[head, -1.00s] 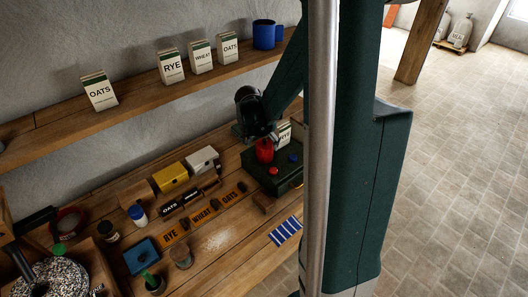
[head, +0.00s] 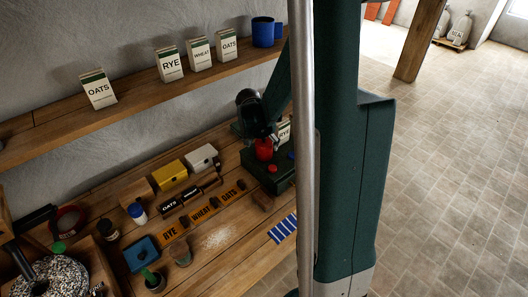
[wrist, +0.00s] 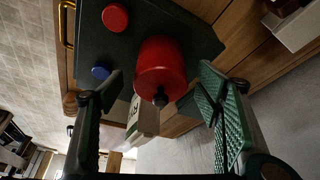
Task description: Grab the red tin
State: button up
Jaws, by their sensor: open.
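The red tin (head: 264,150) stands on a dark green box at the back right of the workbench. In the wrist view the tin (wrist: 162,66) shows a round red body with a small dark knob facing the camera. My gripper (head: 262,137) is right above the tin and hides its top in the head view. In the wrist view my gripper (wrist: 160,90) is open, with one finger on each side of the tin and visible gaps to both. The tin is not held.
The dark green box (wrist: 92,42) carries a red button (wrist: 115,17) and a blue button (wrist: 101,72) close to the tin. A RYE packet (head: 284,130) stands just behind. The wooden shelf (head: 130,115) with packets and a blue mug (head: 264,32) runs above.

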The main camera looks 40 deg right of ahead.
jog(key=shift+f, duration=0.1)
dwell(0.3)
jog(key=shift+x, duration=2.5)
jog(key=shift+c, duration=0.5)
jog(key=c, duration=1)
